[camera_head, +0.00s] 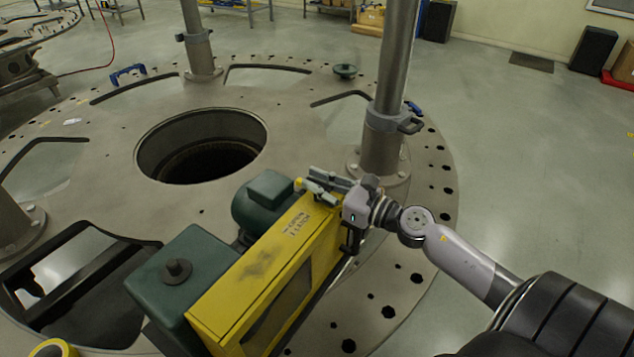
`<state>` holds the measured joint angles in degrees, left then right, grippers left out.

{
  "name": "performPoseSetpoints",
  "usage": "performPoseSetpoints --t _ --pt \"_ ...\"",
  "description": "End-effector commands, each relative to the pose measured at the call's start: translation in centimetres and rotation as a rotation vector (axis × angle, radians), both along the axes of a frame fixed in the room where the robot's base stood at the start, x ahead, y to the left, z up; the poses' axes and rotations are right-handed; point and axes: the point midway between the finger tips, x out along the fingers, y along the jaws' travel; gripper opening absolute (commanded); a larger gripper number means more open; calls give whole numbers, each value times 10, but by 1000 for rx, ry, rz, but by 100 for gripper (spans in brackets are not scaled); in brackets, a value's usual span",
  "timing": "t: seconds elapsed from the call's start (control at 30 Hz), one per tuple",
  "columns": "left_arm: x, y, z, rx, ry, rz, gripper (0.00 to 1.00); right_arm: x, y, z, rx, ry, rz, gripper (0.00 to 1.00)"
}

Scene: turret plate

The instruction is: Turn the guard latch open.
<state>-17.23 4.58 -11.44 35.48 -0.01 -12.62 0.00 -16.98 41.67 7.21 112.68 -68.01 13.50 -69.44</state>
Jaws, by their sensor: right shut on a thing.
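The yellow guard (255,272) is a long box on the round metal turret plate (110,136). The guard latch (312,188) is a small part with a yellow tip at the guard's far upper end. My right gripper (332,187) comes in from the right and is shut on the latch. The fingers cover much of the latch, so its exact angle is hard to tell. My left gripper is not in view.
Green machine housings (185,270) stand beside the guard on its left. A metal post (390,90) rises just behind my right gripper, and another post (196,40) stands farther back. The plate has a large round hole (200,146) and several cutouts.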

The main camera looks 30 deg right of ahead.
Motion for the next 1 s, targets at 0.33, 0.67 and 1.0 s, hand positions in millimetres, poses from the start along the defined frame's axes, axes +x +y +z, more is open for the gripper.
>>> performPoseSetpoints --t 0.33,0.67,1.0 --pt "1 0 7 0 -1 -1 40 0 0 2 1 1 -22 0" --pt "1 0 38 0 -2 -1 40 0 1 5 0 3 -184 0" --pt "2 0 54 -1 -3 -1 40 0 3 2 8 2 -473 0"
